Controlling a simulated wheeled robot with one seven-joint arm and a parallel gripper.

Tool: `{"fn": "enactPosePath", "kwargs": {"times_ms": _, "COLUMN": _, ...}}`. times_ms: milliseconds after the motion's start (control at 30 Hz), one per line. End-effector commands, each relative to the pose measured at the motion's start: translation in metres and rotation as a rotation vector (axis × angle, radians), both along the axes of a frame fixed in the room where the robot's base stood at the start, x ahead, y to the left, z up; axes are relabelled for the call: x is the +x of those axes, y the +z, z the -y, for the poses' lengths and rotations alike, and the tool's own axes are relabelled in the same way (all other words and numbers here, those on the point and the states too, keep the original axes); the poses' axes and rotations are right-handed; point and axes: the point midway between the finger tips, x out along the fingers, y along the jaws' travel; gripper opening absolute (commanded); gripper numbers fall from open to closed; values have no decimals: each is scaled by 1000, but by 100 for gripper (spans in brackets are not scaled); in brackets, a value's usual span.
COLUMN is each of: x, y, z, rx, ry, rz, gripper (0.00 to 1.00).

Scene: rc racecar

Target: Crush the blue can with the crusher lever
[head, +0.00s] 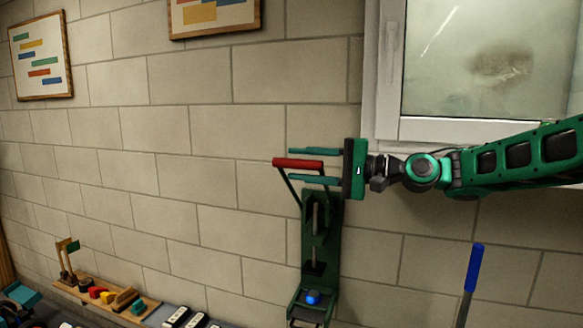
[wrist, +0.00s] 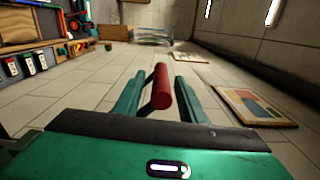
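The green wall-mounted crusher (head: 322,240) stands in the lower middle of the head view. Its lever is raised, with a red handle (head: 298,163) at the top. The blue can (head: 312,298) sits low in the crusher; only a small blue part shows. My gripper (head: 290,165) reaches in from the right, fingers pointing left, one above and one below the red handle. In the wrist view the red handle (wrist: 161,88) lies between the two green fingers (wrist: 159,76), with visible gaps on both sides. My gripper is open. The can is not seen in the wrist view.
A window (head: 480,65) is in the wall behind my arm. A blue-handled rod (head: 474,272) stands at the lower right. A wooden board (head: 105,298) with coloured pieces is at the lower left. Framed pictures hang on the wall.

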Motion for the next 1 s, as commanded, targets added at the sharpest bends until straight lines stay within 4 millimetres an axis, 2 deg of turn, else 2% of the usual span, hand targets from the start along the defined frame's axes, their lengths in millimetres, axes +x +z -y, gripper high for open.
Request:
{"fn": "enactPosePath", "kwargs": {"times_ms": 33, "x": -1, "y": 0, "z": 12, "rx": -1, "ry": -7, "rz": 0, "gripper": 37}}
{"fn": "enactPosePath", "kwargs": {"times_ms": 200, "x": -10, "y": -1, "z": 42, "rx": -2, "ry": -6, "rz": 1, "gripper": 37}}
{"fn": "enactPosePath", "kwargs": {"times_ms": 400, "x": -17, "y": -1, "z": 67, "rx": -2, "ry": -5, "rz": -1, "gripper": 37}}
{"fn": "enactPosePath", "kwargs": {"times_ms": 600, "x": -20, "y": -1, "z": 76, "rx": -1, "ry": -3, "rz": 0, "gripper": 37}}
{"fn": "enactPosePath", "kwargs": {"times_ms": 833, "x": -20, "y": -1, "z": 76, "rx": -1, "ry": -3, "rz": 0, "gripper": 37}}
{"fn": "enactPosePath", "kwargs": {"times_ms": 867, "x": -37, "y": 8, "z": 76, "rx": -2, "ry": -3, "rz": 12, "gripper": 37}}
{"fn": "enactPosePath", "kwargs": {"times_ms": 1000, "x": -37, "y": 8, "z": 79, "rx": -3, "ry": -4, "rz": 13, "gripper": 37}}
